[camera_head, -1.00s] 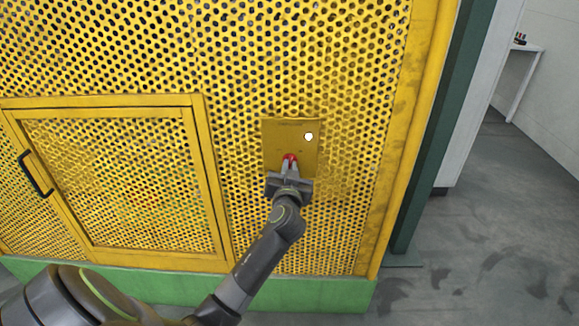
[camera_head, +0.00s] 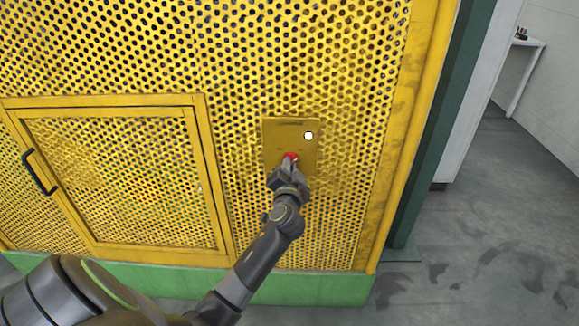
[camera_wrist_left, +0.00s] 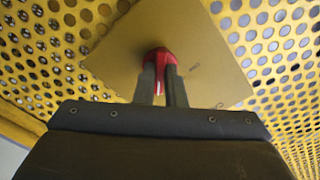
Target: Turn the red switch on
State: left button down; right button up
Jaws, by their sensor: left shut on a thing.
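The red switch (camera_head: 291,156) sits on the lower part of a plain yellow plate (camera_head: 275,135) on the perforated yellow panel. My left gripper (camera_head: 287,164) is shut on the switch and hides part of it. In the left wrist view, the red switch (camera_wrist_left: 160,56) shows between the two dark fingers of my left gripper (camera_wrist_left: 160,80), with a white mark on it. The plate (camera_wrist_left: 205,40) appears tilted in that view. My right gripper is not in view.
A round white light (camera_head: 309,136) is on the plate's upper right. A framed mesh door (camera_head: 120,180) with a black handle (camera_head: 38,173) is at left. A dark green post (camera_head: 440,130) stands at right, with open grey floor (camera_head: 490,240) beyond it.

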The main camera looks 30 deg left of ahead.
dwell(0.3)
pick_arm(q)
jog(key=c, duration=1.5)
grip_release()
